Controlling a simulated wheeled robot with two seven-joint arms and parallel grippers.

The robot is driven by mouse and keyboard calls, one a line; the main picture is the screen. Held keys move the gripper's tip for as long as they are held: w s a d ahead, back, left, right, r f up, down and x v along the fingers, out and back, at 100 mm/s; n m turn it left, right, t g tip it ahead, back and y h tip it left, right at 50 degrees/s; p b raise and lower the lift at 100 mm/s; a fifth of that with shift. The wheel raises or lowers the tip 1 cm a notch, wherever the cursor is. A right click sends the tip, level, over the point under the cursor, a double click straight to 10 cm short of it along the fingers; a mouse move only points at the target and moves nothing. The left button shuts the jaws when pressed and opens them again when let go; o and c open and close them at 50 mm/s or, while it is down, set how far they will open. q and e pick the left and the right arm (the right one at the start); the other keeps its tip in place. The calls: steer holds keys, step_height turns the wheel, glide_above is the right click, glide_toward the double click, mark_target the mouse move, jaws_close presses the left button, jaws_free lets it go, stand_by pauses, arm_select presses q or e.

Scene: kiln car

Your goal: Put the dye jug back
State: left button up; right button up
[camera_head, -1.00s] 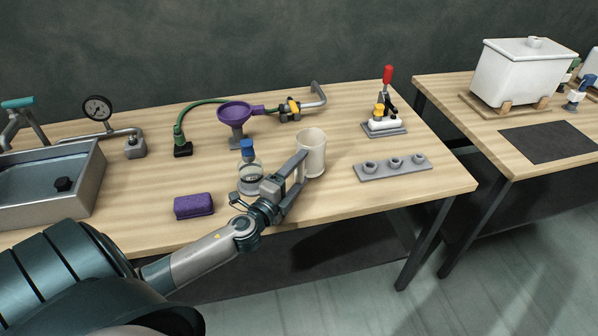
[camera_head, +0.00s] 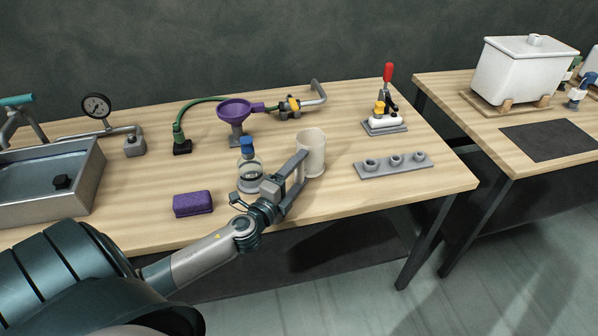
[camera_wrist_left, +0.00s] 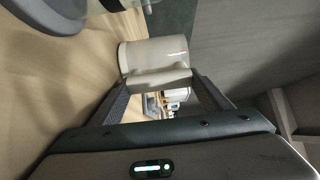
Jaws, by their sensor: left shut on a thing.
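The dye jug, a cream-white cylindrical vessel (camera_head: 312,152), stands upright on or just above the wooden table near its front middle; I cannot tell whether its base touches. My left gripper (camera_head: 300,163) is shut on the jug at its near left side. In the left wrist view the jug (camera_wrist_left: 152,55) lies ahead between the fingers, and the gripper (camera_wrist_left: 160,85) closes on its handle. The right gripper is not in view.
A clear bottle with a blue cap (camera_head: 249,172) stands close left of the gripper. A purple sponge (camera_head: 193,204), a purple funnel (camera_head: 236,110), a grey three-socket rack (camera_head: 393,166) and a red-handled clamp (camera_head: 386,112) surround it. Table between jug and rack is clear.

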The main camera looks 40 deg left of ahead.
arm_select(q)
steer(key=o, duration=1.9)
steer(key=shift+s+d+f, duration=0.1)
